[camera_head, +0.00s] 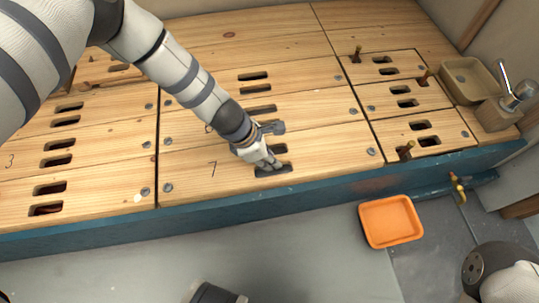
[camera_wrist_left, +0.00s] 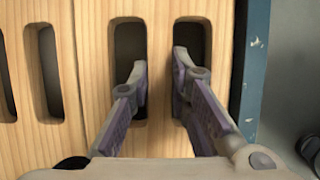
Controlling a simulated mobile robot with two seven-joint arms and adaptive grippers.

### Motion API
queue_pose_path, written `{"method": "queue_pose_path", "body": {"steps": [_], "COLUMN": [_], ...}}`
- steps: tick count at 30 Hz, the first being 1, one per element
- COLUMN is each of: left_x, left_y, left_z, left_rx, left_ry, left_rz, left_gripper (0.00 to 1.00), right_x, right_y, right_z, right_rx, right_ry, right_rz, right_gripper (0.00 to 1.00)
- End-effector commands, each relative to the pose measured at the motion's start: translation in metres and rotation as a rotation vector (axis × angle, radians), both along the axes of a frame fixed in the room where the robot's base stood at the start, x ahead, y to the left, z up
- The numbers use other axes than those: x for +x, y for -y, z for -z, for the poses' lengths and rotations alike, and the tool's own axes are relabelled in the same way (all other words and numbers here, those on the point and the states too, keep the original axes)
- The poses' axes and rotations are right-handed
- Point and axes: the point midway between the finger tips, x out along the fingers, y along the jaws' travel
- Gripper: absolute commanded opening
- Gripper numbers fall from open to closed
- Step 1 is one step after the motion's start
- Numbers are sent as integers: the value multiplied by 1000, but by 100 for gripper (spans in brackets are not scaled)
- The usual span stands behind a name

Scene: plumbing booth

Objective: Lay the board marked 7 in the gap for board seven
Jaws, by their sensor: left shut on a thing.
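The board marked 7 (camera_head: 324,158) is a long pale wooden board with a dark 7 near its left end. It lies at the front of the middle section in the head view, looking about level with the boards around it. My left gripper (camera_head: 273,165) is at its two hand slots. In the left wrist view the fingers (camera_wrist_left: 158,85) reach into the two slots, shut on the wooden strip between them. The fingertips are partly hidden in the slots. The gap under the board is not visible.
A board marked 3 (camera_head: 28,161) lies to the left. Short boards with slots and brass valve stems (camera_head: 405,150) are to the right. A blue beam (camera_head: 330,190) runs along the front edge. An orange tray (camera_head: 390,221) sits on the grey floor. A beige basin (camera_head: 468,80) is at the right.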

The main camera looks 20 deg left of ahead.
Motion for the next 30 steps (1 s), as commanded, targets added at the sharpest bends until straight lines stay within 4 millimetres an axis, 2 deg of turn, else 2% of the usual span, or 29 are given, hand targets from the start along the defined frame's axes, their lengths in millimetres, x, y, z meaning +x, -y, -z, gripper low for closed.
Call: {"method": "queue_pose_path", "body": {"steps": [21,22,25,30], "left_x": [1,1,1,1], "left_y": [0,0,0,0], "left_z": [2,2,2,2], "left_rx": [-1,-1,-1,0], "left_ry": [2,2,2,1], "left_rz": [0,0,0,0], "left_gripper": [0,20,41,41], "right_x": [0,0,0,0], "right_y": [0,0,0,0], "right_z": [0,0,0,0], "right_rx": [0,0,0,0], "right_ry": [0,0,0,0], "right_rz": [0,0,0,0], "right_gripper": [40,40,40,40]}}
